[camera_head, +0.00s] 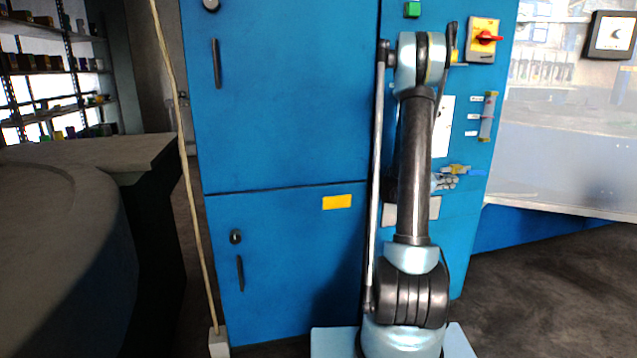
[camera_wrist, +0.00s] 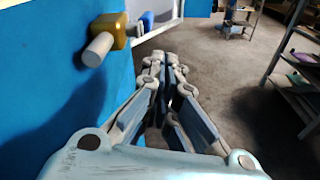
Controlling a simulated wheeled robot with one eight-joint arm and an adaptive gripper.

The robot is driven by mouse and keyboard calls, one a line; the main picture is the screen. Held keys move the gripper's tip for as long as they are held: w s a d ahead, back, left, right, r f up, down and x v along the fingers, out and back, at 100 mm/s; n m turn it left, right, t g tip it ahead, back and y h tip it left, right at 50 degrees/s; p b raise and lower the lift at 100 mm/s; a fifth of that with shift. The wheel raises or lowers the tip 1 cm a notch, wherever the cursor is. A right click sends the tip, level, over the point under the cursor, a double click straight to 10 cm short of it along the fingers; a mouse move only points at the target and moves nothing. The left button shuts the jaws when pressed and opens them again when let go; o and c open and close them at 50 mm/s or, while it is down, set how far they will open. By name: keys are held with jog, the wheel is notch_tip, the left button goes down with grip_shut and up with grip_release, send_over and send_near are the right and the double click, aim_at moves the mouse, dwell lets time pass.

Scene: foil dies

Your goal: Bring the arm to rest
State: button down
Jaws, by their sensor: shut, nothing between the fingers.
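My gripper (camera_wrist: 165,65) shows in the wrist view with its linked grey fingers drawn together at the tips. Nothing is between them. It points past the side of a blue panel, over the dark floor. In the head view my arm stands upright in front of the blue cabinet (camera_head: 280,110). My gripper is not clearly visible there; small grey parts beside the arm's middle may belong to it, but I cannot tell.
A yellow fitting with a pale knob (camera_wrist: 112,32) sticks out of the blue panel, left of my gripper. A rounded dark counter (camera_head: 60,240) stands left. Shelves (camera_wrist: 290,75) stand right in the wrist view; floor between is clear.

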jog(key=s+a+r+m+y, duration=0.2)
jog(key=s+a+m+y, duration=0.6)
jog(key=s+a, duration=0.75)
jog(key=s+a+f+m+y, duration=0.4)
jog(key=s+a, duration=0.5)
jog(key=s, duration=0.3)
jog(key=s+a+f+m+g+y, duration=0.1)
jog(key=s+a+f+m+y, duration=0.3)
jog(key=s+a, duration=0.5)
jog(key=s+m, duration=0.1)
jog(key=s, duration=0.1)
jog(key=shift+s+f+m, duration=0.3)
jog(key=shift+s+f, duration=0.1)
jog(key=shift+d, duration=0.1)
